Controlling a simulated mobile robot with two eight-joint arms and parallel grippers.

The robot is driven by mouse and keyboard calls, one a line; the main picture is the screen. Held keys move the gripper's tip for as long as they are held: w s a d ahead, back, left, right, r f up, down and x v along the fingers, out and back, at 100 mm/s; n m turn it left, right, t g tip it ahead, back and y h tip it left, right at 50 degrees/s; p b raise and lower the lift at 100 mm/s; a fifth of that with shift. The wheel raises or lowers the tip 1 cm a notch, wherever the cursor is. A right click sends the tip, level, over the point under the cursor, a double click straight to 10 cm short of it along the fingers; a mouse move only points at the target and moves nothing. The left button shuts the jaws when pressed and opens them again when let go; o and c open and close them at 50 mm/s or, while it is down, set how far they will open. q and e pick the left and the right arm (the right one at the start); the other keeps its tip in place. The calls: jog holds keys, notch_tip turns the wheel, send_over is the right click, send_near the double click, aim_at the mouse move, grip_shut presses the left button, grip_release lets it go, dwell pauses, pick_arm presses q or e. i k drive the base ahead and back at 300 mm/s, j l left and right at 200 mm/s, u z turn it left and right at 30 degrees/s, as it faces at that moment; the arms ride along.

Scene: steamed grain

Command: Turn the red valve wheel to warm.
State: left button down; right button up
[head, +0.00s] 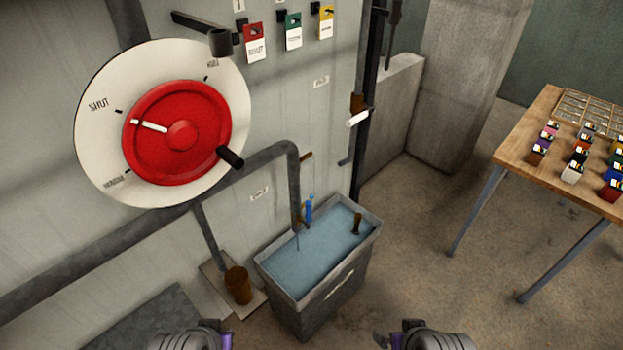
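The red valve wheel (205,112) is mounted on a round white dial plate (92,150) on the grey wall at the upper left. Its white pointer (150,126) points left, close to the tick by the SHUT label (99,104). A black handle (230,157) sticks out at the wheel's lower right. Other labels at the plate's top right and lower left are too small to read surely. My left gripper (222,341) and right gripper (390,339) show only partly at the bottom edge, well below and apart from the wheel. Their fingers are mostly cut off.
A grey pipe (262,162) passes by the plate's lower edge. A water-filled trough (318,315) stands below, with a brown cup (238,285) to its left. Coloured tags (293,30) hang above. A wooden table (512,152) with small boxes stands right. Floor between is clear.

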aim_at(177, 134)
jog(key=u, duration=0.4)
jog(key=l+u, duration=0.15)
jog(key=u, duration=0.25)
jog(key=i+l+u, duration=0.1)
jog(key=u, duration=0.7)
jog(key=l+u, duration=0.4)
jog(key=l, duration=0.15)
jog(key=k+l+u, duration=0.15)
jog(key=l+u, duration=0.25)
jog(key=k+l, duration=0.1)
jog(key=l, duration=0.25)
jog(key=k+l, duration=0.1)
jog(key=l, duration=0.25)
jog(key=l+u, duration=0.1)
jog(key=l, duration=0.25)
jog(key=k, duration=0.05)
